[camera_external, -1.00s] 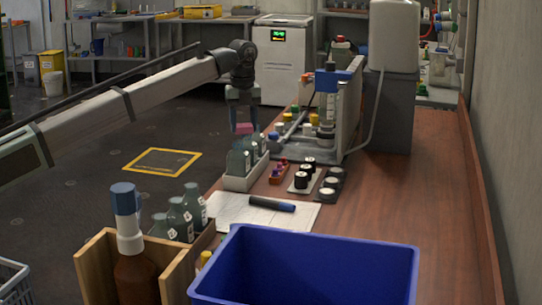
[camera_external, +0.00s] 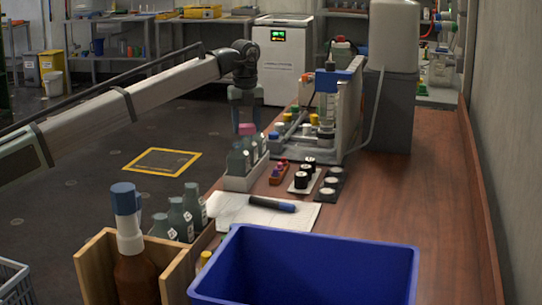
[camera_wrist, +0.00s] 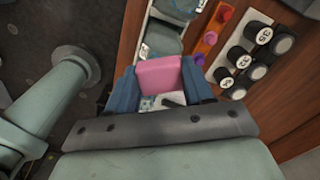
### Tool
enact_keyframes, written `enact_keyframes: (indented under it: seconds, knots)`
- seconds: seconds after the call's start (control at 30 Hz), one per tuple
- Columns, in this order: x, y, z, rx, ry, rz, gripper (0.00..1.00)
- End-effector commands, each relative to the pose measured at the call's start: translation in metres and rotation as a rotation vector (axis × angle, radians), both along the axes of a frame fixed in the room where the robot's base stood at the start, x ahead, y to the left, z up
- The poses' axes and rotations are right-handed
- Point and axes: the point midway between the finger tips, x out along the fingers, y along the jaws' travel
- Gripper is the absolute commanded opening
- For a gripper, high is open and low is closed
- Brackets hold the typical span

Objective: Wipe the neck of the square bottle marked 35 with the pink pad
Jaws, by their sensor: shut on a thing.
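My gripper (camera_external: 244,122) is shut on the pink pad (camera_external: 247,129) and holds it over the white rack (camera_external: 246,180) of square grey-green bottles (camera_external: 237,161). In the wrist view, the pad (camera_wrist: 160,76) sits between the two blue fingers, with bottles (camera_wrist: 163,38) just beyond it. The pad appears close to the top of a bottle; whether it touches a neck I cannot tell. The labels are too small or hidden to read, so I cannot tell which bottle is marked 35.
A marker lies on paper (camera_external: 240,212) in front. A blue bin (camera_external: 305,270) and a wooden holder fill the near end. Bench on the right is clear.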

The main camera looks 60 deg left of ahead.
Motion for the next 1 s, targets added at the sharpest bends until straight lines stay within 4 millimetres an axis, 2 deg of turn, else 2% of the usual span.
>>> enact_keyframes:
  seconds: [0.37,0.77,1.0]
  knots:
    - [-0.003,0.000,0.000,-0.001,0.003,-0.001,0.19]
    - [0.009,0.012,0.001,0.001,0.002,0.001,0.19]
    - [0.010,0.013,0.001,0.001,0.002,0.001,0.19]
